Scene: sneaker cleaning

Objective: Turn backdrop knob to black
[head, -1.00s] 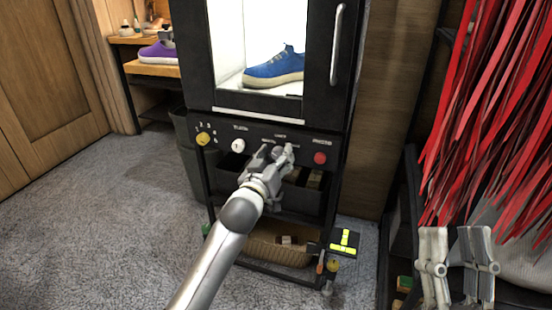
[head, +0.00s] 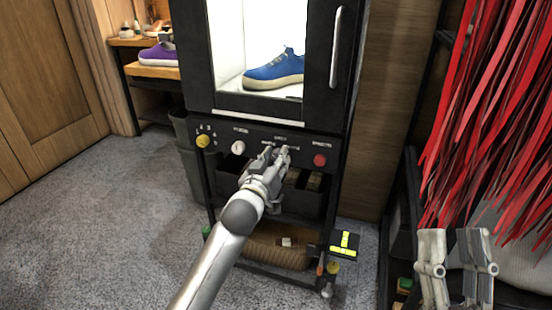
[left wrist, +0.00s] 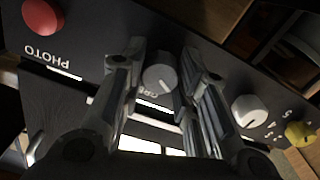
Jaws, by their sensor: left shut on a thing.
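The backdrop knob is a round grey dial (left wrist: 160,78) on the dark control panel, with a partly readable label like "GRE" beside it in the left wrist view. My left gripper (head: 276,153) reaches up to the middle of the panel below the lit shoe cabinet. In the left wrist view its two fingers (left wrist: 158,92) stand on either side of the knob, shut on it. In the head view the gripper hides the knob. The knob's pointer direction is hard to make out. My right gripper (head: 455,266) is at the lower right, empty with its fingers apart.
The panel also carries a yellow knob (head: 203,141), a white knob (head: 238,147) and a red photo button (head: 320,160). A blue sneaker (head: 274,72) stands in the cabinet above. Red strips (head: 490,120) hang at the right. Carpet is clear at the left.

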